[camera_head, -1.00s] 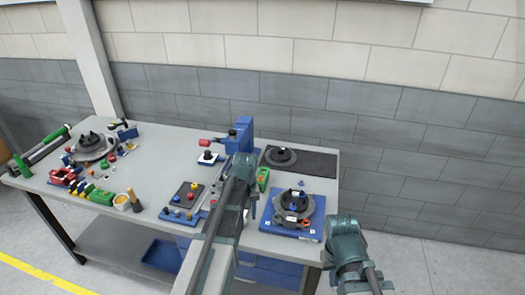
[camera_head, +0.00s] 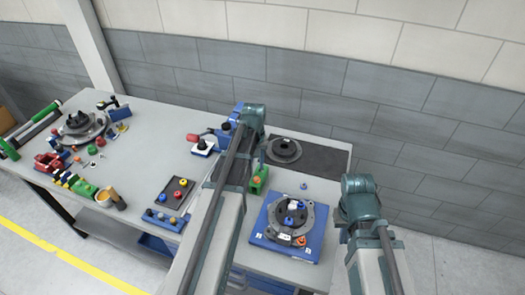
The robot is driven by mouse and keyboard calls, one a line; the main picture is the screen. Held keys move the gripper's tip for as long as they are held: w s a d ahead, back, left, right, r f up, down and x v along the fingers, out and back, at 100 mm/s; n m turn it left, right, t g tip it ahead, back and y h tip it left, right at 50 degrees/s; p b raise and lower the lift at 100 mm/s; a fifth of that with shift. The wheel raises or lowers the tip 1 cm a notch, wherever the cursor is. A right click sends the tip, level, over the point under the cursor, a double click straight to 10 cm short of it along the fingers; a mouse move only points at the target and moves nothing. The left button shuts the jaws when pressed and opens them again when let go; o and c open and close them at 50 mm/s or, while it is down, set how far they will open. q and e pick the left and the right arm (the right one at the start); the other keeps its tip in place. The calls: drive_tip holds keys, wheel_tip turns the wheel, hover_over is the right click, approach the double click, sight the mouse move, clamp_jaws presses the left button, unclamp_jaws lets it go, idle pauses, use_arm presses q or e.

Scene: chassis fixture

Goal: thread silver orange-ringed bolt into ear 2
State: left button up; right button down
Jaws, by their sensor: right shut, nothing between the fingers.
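The chassis fixture is a dark round housing with ears (camera_head: 312,215) on a blue base plate (camera_head: 262,238) at the table's front right. Blue and white pieces stand on the housing. A small orange piece (camera_head: 300,241) shows at its front edge. A green block (camera_head: 260,186) with an orange-marked top stands left of the fixture, partly behind my left arm. Which orange piece is the silver bolt, and which ear is number 2, is too small to tell. My left arm crosses left of the fixture and my right arm stands right of it. I see no fingers of either gripper.
A dark mat with a round flange (camera_head: 284,151) lies behind the fixture. A dark tray with coloured knobs (camera_head: 176,194) is left of my left arm. Another round housing (camera_head: 80,128) and several tools crowd the far left. The floor to the right is clear.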

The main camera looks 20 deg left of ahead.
sight(256, 178)
use_arm(q)
drive_tip(key=shift+w, duration=0.5)
drive_tip(key=shift+s, duration=0.1)
use_arm(e)
drive_tip(key=shift+w, duration=0.35)
use_arm(q)
drive_tip(key=shift+f, duration=0.2)
wheel_tip(256, 178, down, 7)
drive_tip(key=b, duration=0.7)
drive_tip(key=shift+r, duration=0.2)
use_arm(e)
wheel_tip(256, 178, down, 7)
drive_tip(key=shift+f, duration=0.1)
use_arm(q)
drive_tip(key=shift+r, duration=0.1)
use_arm(e)
drive_tip(key=shift+r, duration=0.2)
use_arm(q)
clamp_jaws()
drive_tip(key=shift+r, duration=0.1)
